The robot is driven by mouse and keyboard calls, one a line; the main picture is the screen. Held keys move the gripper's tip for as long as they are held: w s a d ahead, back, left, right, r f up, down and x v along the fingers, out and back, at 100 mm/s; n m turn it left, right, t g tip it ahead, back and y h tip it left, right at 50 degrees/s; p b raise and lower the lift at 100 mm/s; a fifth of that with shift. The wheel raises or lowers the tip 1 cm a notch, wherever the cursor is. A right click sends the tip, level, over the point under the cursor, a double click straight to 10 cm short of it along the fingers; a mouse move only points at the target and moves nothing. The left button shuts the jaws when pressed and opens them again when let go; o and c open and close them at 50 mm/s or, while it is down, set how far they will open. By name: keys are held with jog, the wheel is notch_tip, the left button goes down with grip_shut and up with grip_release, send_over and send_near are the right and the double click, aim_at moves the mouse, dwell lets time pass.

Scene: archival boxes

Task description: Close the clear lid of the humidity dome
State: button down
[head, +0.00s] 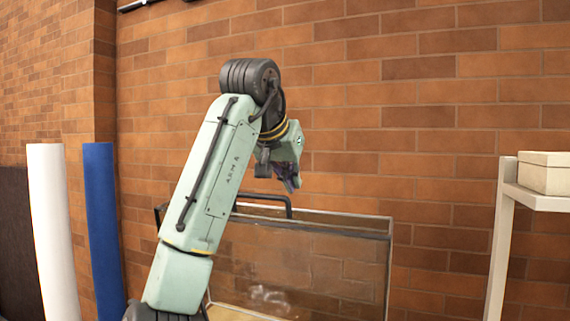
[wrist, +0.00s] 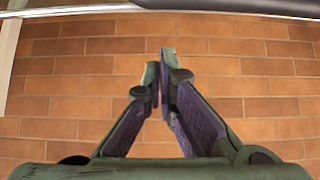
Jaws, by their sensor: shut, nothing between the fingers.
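The humidity dome (head: 262,312) stands low in front of the brick wall, with a pale yellowish base partly cut off by the picture's bottom edge. Its clear lid (head: 330,245) shows as a see-through panel with a thin dark rim, seemingly raised; its exact angle is hard to tell. A black handle (head: 268,197) rises at the lid's top edge. My gripper (head: 292,186) is above that edge, near the handle, shut and empty; contact cannot be told. In the wrist view my gripper (wrist: 158,78) points at the wall. My arm hides the dome's left part.
A white roll (head: 52,230) and a blue roll (head: 103,230) stand upright at the left. A white shelf (head: 540,199) with a cream box (head: 545,172) stands at the right. A grey bar (wrist: 80,12) crosses the top of the wrist view. The brick wall (head: 420,120) closes off the back.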

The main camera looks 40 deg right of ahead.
jog(key=x, duration=0.3)
jog(key=shift+w+d+f+p, duration=0.25)
jog(key=shift+p, duration=0.15)
jog(key=a, duration=0.1)
jog(key=s+a, duration=0.1)
jog(key=shift+s+a+f, duration=0.2)
jog(key=shift+a+f, duration=0.05)
jog(key=shift+a, duration=0.1)
jog(key=shift+s+a+f, duration=0.15)
jog(key=shift+s+a, duration=0.1)
jog(key=shift+a, duration=0.1)
